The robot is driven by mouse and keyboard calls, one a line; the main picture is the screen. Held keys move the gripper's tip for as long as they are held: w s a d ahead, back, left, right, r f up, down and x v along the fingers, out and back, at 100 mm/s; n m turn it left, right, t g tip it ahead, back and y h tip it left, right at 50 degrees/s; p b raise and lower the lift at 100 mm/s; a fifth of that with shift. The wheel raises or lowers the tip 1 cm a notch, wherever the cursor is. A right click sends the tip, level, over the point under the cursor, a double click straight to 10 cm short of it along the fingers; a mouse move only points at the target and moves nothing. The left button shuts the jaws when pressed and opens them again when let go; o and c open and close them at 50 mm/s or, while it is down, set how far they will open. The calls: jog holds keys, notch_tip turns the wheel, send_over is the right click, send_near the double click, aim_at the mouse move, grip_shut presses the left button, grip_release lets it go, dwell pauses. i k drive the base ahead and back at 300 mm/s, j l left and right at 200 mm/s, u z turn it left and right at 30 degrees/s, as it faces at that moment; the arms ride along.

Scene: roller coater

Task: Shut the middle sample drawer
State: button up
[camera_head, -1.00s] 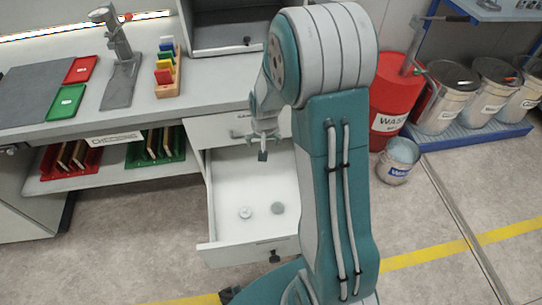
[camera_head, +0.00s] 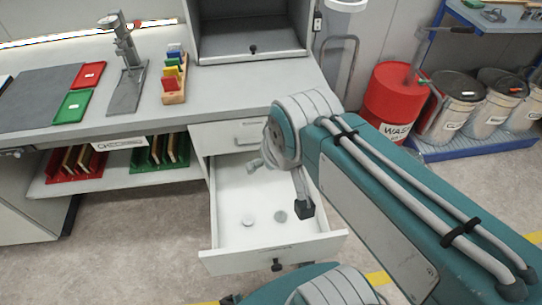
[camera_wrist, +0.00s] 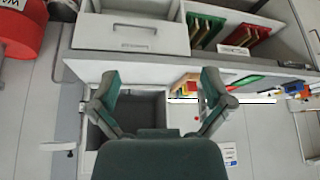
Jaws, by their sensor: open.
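The open drawer (camera_head: 272,257) is pulled far out beneath a shut upper drawer (camera_head: 225,138). A dark knob is on its front. In the wrist view, my gripper (camera_wrist: 160,78) is open and empty, fingers spread wide. That view is upside down, with the shut upper drawer's front (camera_wrist: 125,36) beyond the fingers.
A grey counter (camera_head: 215,93) with an open dark cabinet runs above the drawers. Red and green racks (camera_head: 160,150) sit on the shelf to the left. A red drum (camera_head: 390,95) and metal pails stand to the right. Floor in front is partly clear.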

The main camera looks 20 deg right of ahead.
aim_at(235, 194)
jog(key=k+j, duration=0.1)
jog(key=k, duration=0.25)
jog(key=j+z, duration=0.6)
jog(key=z, duration=0.2)
jog(key=j+z, duration=0.25)
jog(key=z, duration=0.15)
jog(key=k, duration=0.05)
